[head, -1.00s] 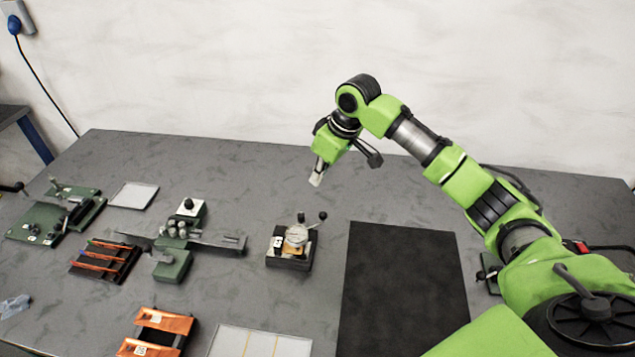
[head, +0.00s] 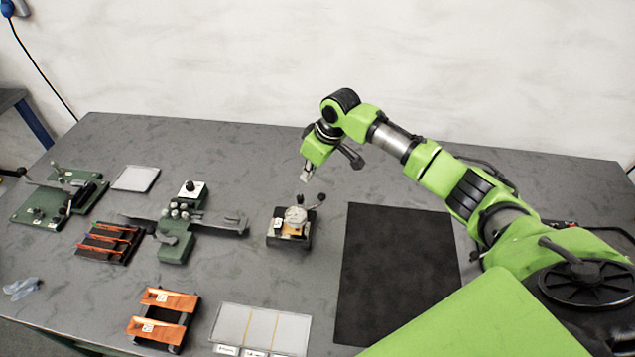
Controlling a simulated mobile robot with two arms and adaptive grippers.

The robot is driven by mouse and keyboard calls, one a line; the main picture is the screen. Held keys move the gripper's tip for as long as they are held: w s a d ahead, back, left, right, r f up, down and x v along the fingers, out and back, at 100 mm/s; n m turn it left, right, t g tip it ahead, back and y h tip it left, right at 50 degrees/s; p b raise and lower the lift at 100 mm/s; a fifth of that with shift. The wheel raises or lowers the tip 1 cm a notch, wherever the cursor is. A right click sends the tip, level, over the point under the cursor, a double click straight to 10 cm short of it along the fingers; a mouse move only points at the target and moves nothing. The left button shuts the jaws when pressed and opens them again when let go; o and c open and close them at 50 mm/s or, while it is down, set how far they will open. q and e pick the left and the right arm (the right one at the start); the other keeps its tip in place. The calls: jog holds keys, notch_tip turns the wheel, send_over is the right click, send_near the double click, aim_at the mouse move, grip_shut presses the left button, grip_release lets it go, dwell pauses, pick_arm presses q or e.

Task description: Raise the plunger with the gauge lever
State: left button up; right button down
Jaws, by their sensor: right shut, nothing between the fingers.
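The gauge (head: 295,215) has a round pale dial on a small dark base, with a piece of copper-coloured foil below the dial. Its lever (head: 320,197) ends in a dark ball knob at the upper right of the dial. A second small knob shows at the top of the gauge. The plunger is too small to make out. My right gripper (head: 306,175) is shut and empty, pointing down above and just behind the gauge. It looks apart from the lever, though the depth between them is hard to judge. My left gripper is not in view.
A black mat (head: 400,270) lies right of the gauge. A green rolling fixture (head: 175,240) stands to its left. Orange foil strips on dark racks (head: 163,318) and a pale sectioned tray (head: 262,328) are nearer. Bare table lies behind the gauge.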

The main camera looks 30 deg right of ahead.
jog(key=s+f+p, duration=0.1)
jog(key=s+d+f+p, duration=0.1)
jog(key=f, duration=0.1)
jog(key=shift+s+d, duration=0.1)
jog(key=shift+d, duration=0.05)
jog(key=shift+s+d, duration=0.1)
jog(key=shift+s, duration=0.15)
jog(key=shift+f, duration=0.15)
jog(key=shift+w+f, duration=0.1)
